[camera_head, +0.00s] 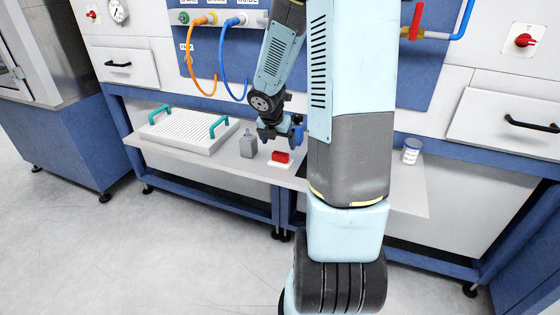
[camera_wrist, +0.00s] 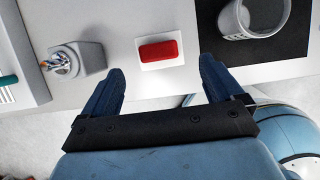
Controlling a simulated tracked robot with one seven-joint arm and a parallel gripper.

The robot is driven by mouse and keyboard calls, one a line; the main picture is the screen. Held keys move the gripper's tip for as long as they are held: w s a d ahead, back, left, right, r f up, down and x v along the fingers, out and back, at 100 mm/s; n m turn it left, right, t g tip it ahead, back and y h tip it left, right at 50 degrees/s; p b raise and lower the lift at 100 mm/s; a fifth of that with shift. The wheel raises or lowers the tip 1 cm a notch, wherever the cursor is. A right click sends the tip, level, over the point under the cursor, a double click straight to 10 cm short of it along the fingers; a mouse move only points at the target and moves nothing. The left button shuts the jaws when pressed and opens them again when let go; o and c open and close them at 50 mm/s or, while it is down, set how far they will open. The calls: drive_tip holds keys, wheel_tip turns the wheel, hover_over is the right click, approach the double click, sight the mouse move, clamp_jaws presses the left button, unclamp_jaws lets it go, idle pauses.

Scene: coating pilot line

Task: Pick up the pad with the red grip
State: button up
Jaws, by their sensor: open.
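The pad with the red grip (camera_head: 281,158) lies on the grey shelf in the head view, a red block on a white base. In the wrist view the pad (camera_wrist: 160,51) sits beyond my gripper's fingertips, between their lines. My gripper (camera_wrist: 158,80) is open, with two blue fingers spread apart and nothing between them. In the head view my gripper (camera_head: 283,135) hangs just behind and above the pad, not touching it as far as I can see. My arm hides part of the shelf to the right.
A grey holder (camera_wrist: 76,60) stands left of the pad, and a grey cup (camera_wrist: 255,17) on a dark mat (camera_wrist: 296,45) right of it. A white ribbed tray with teal handles (camera_head: 188,131) is farther left. A white jar (camera_head: 411,151) stands at the right. The shelf's front edge is close.

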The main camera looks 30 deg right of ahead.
sight(281, 153)
drive_tip(key=shift+x, duration=4.15)
drive_tip(key=shift+a, duration=0.1)
drive_tip(key=shift+c, duration=0.4)
drive_tip(key=c, duration=0.7)
drive_tip(key=shift+o, duration=0.2)
drive_tip(key=shift+r, duration=0.1)
drive_tip(key=shift+r, duration=0.55)
drive_tip(key=s+a+r, duration=0.2)
drive_tip(key=s+r, duration=0.9)
drive_tip(key=s, duration=0.3)
drive_tip(key=shift+r, duration=0.4)
drive_tip(key=shift+a, duration=0.1)
